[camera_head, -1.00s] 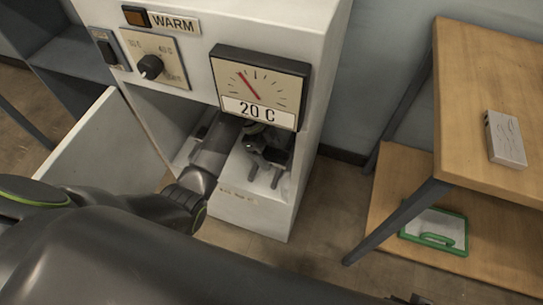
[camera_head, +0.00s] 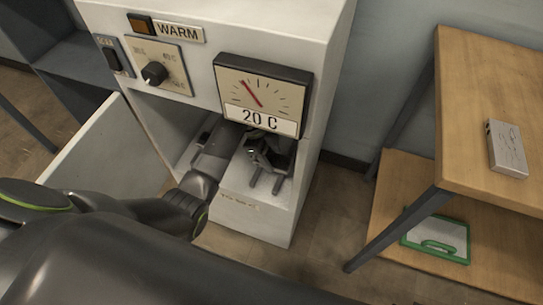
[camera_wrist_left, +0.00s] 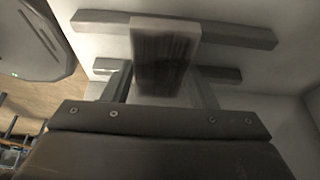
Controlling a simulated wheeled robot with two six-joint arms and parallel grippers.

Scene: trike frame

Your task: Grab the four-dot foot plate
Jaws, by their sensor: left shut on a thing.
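My left gripper (camera_head: 264,152) reaches into the open lower bay of the white warming cabinet (camera_head: 262,215), just below its gauge. It also shows in the left wrist view (camera_wrist_left: 163,88), shut on a grey, block-like plate (camera_wrist_left: 163,55). The plate's broad face looks dark and streaked. I cannot make out any dots on it, so I cannot tell whether it is the four-dot foot plate. Grey rails (camera_wrist_left: 235,35) run across the bay behind it. I cannot tell whether the plate touches them. My right gripper is not in view.
The cabinet has a gauge (camera_head: 262,95) reading 20 C, a knob (camera_head: 154,73) and a WARM label. Its white door (camera_head: 105,150) hangs open at left. A wooden table (camera_head: 490,90) at right holds a small silver box (camera_head: 507,148). A green-framed board (camera_head: 438,238) lies on its lower shelf.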

